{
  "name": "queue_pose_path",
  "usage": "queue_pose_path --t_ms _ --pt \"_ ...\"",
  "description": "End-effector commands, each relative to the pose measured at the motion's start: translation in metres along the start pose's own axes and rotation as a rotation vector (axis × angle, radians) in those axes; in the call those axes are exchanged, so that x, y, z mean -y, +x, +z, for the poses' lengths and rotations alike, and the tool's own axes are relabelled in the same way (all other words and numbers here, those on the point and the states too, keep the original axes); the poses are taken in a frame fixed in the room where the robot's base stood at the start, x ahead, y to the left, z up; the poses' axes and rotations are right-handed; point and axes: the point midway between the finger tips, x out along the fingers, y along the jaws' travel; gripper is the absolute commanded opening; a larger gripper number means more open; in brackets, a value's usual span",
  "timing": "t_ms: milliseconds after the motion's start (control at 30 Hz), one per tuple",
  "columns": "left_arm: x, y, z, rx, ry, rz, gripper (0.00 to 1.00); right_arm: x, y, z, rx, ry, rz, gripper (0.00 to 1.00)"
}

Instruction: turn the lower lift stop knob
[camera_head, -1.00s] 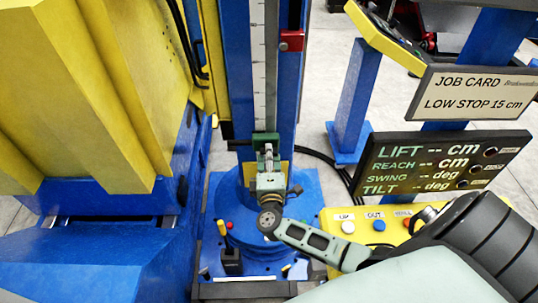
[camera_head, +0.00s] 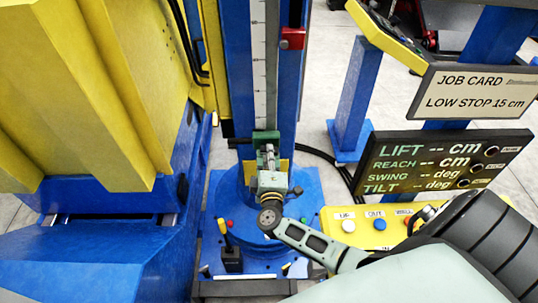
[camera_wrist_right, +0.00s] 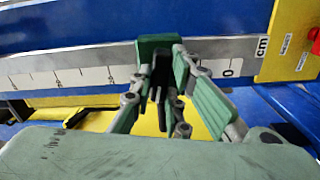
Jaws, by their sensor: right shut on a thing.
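The lower lift stop is a green block (camera_head: 266,136) low on the blue column, beside the white scale; it also shows in the right wrist view (camera_wrist_right: 158,42). A dark knob (camera_wrist_right: 160,72) faces my right wrist camera in front of this block. My right gripper (camera_head: 268,158) is at the stop, and its fingers (camera_wrist_right: 163,84) are shut around the knob from both sides. The fingers hide most of the knob in the head view, and its turn angle cannot be told. My left gripper is not in view.
A red stop (camera_head: 291,39) sits higher on the column. The job card (camera_head: 474,92) reads LOW STOP 15 cm. The display (camera_head: 440,163) shows dashes for all values. A yellow button panel (camera_head: 335,222) stands right of the base. Large yellow bodywork (camera_head: 90,90) fills the left.

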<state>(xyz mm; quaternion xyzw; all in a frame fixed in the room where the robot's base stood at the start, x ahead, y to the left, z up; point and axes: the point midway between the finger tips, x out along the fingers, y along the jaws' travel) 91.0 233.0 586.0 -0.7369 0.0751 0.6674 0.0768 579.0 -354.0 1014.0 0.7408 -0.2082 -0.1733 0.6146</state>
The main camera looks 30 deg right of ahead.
Motion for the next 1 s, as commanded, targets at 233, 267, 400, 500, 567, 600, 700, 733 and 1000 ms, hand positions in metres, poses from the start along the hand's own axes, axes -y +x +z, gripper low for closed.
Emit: queue_pose_path --t_ms 233,267,400,500,567,600,700,733,1000 --pt "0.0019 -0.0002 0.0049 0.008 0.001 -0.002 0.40 -0.0027 0.0018 0.0020 0.007 0.229 0.006 0.00" --pt "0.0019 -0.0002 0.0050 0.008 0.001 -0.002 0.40 -0.0025 0.0017 0.0017 0.006 0.258 0.006 0.00" --pt "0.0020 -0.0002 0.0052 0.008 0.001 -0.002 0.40 -0.0026 0.0016 0.0020 0.007 0.389 0.007 0.00" --pt "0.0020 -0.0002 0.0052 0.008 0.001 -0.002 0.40 -0.0025 0.0015 0.0021 0.006 0.485 0.007 0.00" --pt "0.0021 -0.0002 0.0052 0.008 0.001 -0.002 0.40 -0.0026 0.0017 0.0021 0.005 0.541 0.007 0.00" --pt "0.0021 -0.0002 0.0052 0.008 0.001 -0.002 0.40 -0.0027 0.0017 0.0021 0.006 0.580 0.007 0.00" --pt "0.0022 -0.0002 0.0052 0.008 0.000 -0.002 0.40 -0.0029 0.0019 0.0019 0.004 0.673 0.008 0.00" --pt "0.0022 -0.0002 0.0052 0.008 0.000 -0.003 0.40 -0.0029 0.0019 0.0021 0.005 0.702 0.008 0.00" --pt "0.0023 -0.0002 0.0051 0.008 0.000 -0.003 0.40 -0.0031 0.0020 0.0017 0.003 0.958 0.009 0.00"
